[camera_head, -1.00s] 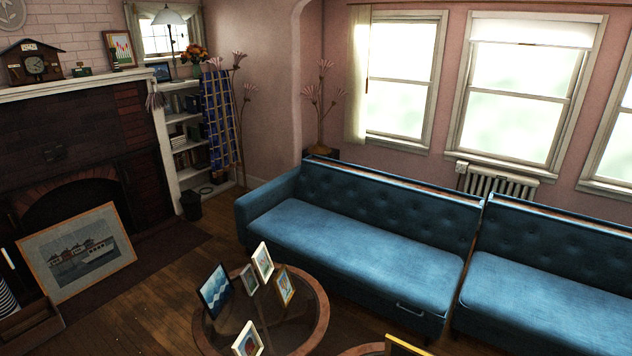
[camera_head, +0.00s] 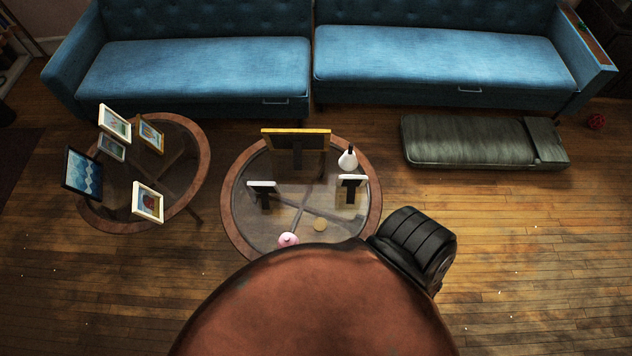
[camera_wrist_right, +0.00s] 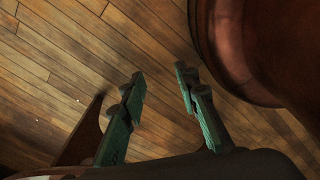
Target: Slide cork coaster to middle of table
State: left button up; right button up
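A small tan round disc, which looks like the cork coaster (camera_head: 320,225), lies flat on the near part of the round glass-topped table (camera_head: 228,195) with a wooden rim. It sits to the right of a small pink object (camera_head: 288,239) and in front of the picture stands. My right gripper (camera_wrist_right: 160,75) shows in the right wrist view with its two fingers apart. Nothing is between them, and floorboards lie beyond. Neither gripper shows in the head view, and the coaster is not in the wrist view.
A large framed picture (camera_head: 296,142), two small frames (camera_head: 262,184) (camera_head: 352,182) and a white, dark-topped item (camera_head: 348,158) stand on the table. A large red-brown rounded surface (camera_head: 310,310) hides the table's near edge. A second round table (camera_head: 202,165) with frames stands left. Blue sofas (camera_head: 200,65) stand behind.

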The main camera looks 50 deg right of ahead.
aim_at(319, 224)
jog(key=z, duration=1.55)
jog(key=k, duration=0.7)
jog(key=z, duration=0.05)
